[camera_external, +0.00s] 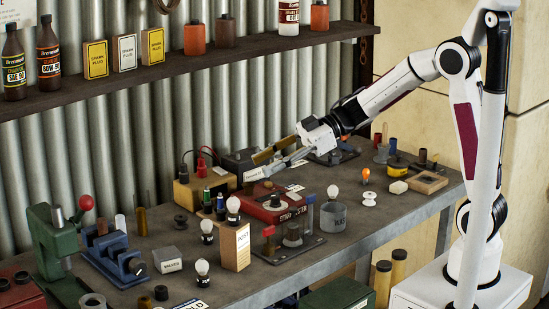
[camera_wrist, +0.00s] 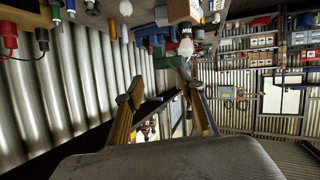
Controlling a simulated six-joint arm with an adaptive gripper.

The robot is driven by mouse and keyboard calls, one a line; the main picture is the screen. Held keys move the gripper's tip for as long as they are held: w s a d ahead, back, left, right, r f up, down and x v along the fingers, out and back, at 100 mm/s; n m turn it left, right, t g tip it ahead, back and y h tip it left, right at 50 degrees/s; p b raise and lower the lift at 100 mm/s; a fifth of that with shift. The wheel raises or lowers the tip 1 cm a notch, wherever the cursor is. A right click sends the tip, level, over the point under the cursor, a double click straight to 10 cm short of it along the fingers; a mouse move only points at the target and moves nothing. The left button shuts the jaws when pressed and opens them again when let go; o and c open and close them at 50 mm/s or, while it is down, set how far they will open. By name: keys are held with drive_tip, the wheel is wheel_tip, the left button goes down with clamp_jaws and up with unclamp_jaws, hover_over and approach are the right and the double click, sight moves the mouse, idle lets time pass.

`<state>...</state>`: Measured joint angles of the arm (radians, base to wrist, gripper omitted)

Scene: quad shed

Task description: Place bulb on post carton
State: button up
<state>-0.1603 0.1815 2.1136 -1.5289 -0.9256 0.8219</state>
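The post carton (camera_external: 236,248) is a tall tan box marked POST, standing on the bench. A clear white bulb with a dark base (camera_external: 233,206) appears upright on the carton's top. In the wrist view, which is upside down, the bulb (camera_wrist: 186,46) hangs below the tan carton (camera_wrist: 178,11). My gripper (camera_external: 257,166) is above the back of the bench, up and to the right of the bulb and apart from it. In the wrist view, its brass-coloured fingers (camera_wrist: 163,96) are spread with nothing held between them.
Other bulbs stand left of the carton (camera_external: 207,227), in front of it (camera_external: 202,269) and to its right (camera_external: 332,192). A red tester (camera_external: 275,205) and a grey cup (camera_external: 333,219) are to the right. A shelf (camera_external: 180,65) runs along the wall.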

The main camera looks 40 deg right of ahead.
drive_tip(key=w+d+r+m+t+h, duration=0.2)
drive_tip(key=d+r+m+t+h, duration=0.2)
drive_tip(key=d, duration=0.6)
drive_tip(key=w+d+r+m+t+h, duration=0.2)
drive_tip(key=d+r+m+t+h, duration=0.25)
drive_tip(key=d, duration=0.55)
drive_tip(key=s+d+f+m+g+h, duration=0.25)
drive_tip(key=s+d+m+h, duration=0.2)
drive_tip(key=s+d, duration=0.5)
drive_tip(key=s+f+m+g, duration=0.1)
drive_tip(key=s+f, duration=0.3)
drive_tip(key=s, duration=0.5)
drive_tip(key=s+f+m+g, duration=0.1)
drive_tip(key=s+f+g, duration=0.3)
drive_tip(key=s, duration=0.6)
drive_tip(key=shift+s+a+f, duration=0.15)
drive_tip(key=shift+a+f, duration=0.05)
drive_tip(key=shift+f, duration=0.3)
